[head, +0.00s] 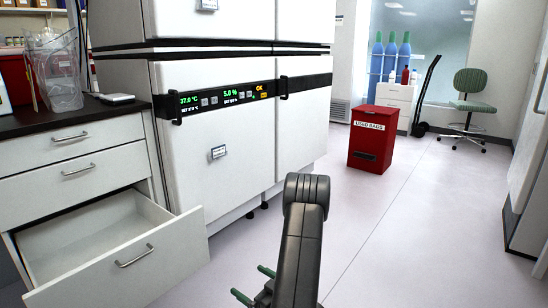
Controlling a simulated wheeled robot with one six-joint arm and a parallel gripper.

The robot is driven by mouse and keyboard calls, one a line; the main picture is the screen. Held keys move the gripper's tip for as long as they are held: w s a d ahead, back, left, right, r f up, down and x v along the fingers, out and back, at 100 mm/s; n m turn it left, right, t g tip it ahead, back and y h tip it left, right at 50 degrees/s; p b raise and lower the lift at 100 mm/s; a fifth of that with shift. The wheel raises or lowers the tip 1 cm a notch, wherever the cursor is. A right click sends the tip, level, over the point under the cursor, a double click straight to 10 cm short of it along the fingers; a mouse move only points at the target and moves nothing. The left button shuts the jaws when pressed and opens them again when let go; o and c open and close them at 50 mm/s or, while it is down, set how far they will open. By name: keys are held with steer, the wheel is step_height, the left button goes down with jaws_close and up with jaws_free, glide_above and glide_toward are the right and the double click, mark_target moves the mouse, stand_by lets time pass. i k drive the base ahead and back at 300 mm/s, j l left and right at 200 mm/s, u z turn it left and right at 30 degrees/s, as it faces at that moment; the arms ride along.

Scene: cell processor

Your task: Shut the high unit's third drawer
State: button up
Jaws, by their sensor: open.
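A white drawer unit (75,158) with a dark top stands at the left. Its top drawer (70,142) and second drawer (80,180) are shut. The third drawer (165,265) is pulled well out, its inside looks empty, and its front has a metal bar handle (135,256). My gripper (253,284) shows at the bottom, to the right of the drawer front. Its two green fingertips are apart with nothing between them, and it appears clear of the drawer.
A white incubator (218,150) with a lit display stands right behind the open drawer. A red bin (372,140) stands farther back. A plastic jug (55,75) sits on the dark counter. The floor (420,225) at the right is clear.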

mark_target(152, 250)
steer(key=i+l+u, duration=0.1)
steer(key=i+l, duration=0.2)
steer(key=l+u, duration=0.1)
steer(key=u, duration=2.25)
steer(key=l+z, duration=0.15)
steer(key=k+l, duration=0.1)
steer(key=l, duration=0.2)
